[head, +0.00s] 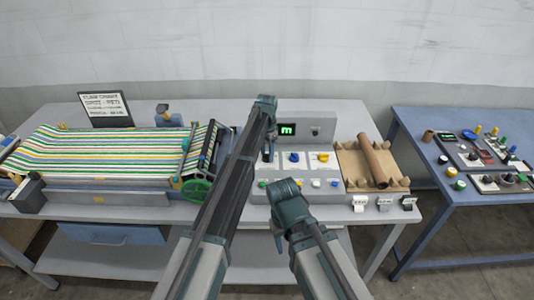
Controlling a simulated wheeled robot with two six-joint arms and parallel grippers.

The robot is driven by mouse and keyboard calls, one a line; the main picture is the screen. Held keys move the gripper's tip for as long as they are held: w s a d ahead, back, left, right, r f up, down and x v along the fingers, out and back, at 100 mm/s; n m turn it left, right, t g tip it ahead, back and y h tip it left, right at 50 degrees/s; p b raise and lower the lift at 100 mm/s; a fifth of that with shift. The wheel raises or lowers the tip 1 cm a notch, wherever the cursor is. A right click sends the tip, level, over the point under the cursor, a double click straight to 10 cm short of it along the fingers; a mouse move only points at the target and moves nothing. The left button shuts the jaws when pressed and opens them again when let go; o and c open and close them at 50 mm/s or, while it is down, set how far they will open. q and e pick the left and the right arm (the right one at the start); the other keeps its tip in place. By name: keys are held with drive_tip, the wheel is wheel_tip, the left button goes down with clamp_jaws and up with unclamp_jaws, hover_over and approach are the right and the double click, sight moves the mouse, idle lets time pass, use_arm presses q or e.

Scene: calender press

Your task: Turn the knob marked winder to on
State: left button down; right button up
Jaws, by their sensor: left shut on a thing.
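A light grey control panel (300,172) stands on the grey table, with a blue knob (294,157) and a yellow knob (323,157) in its upper row. My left gripper (268,157) points down at the left end of that row, left of the blue knob. It is shut on a knob there, which is mostly hidden by the jaws. The markings are too small to read, so I cannot tell which knob is the winder. My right gripper (279,243) hangs low in front of the table edge; its jaws are too small to judge.
A striped press bed with a green handwheel (196,190) is left of the panel. A brown roll (372,160) lies in a wooden cradle on the right. Small buttons (316,183) line the panel front. A blue table (470,217) with more controls stands far right.

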use_arm(q)
drive_tip(key=shift+m, duration=0.6)
drive_tip(key=shift+c, duration=1.5)
unclamp_jaws()
drive_tip(key=shift+r, duration=0.1)
wheel_tip(320, 180, up, 14)
drive_tip(key=p, duration=1.3)
drive_tip(key=shift+f+p, duration=0.2)
drive_tip(key=shift+p, duration=0.2)
